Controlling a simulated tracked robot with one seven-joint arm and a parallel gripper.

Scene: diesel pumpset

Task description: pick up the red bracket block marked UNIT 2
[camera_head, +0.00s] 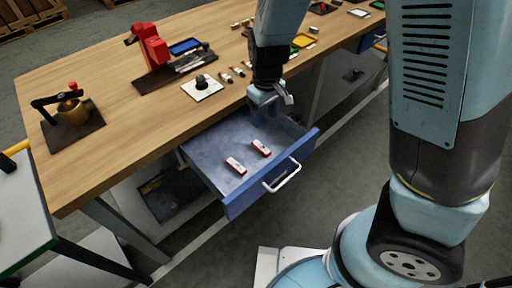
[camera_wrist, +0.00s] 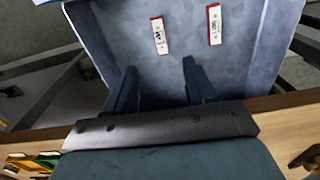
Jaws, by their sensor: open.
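Two small red blocks with white labelled tops lie apart in the open blue drawer (camera_head: 205,150). One block (camera_head: 236,166) is nearer the drawer's left front; the other block (camera_head: 261,147) is farther right and back. In the wrist view they show as the right block (camera_wrist: 214,24) and the left block (camera_wrist: 159,35), respectively. The label print is too small to tell surely which is UNIT 2. My gripper (camera_head: 272,97) is above the back of the drawer, apart from both blocks. In the wrist view my gripper (camera_wrist: 160,66) has its fingers spread, with nothing between them.
The wooden workbench (camera_head: 100,90) borders the drawer. A red vise-like tool (camera_head: 150,47), a white plate with a dark knob (camera_head: 202,84) and a brass part on a dark board (camera_head: 74,112) stand on it. The drawer front has a white handle (camera_head: 284,178).

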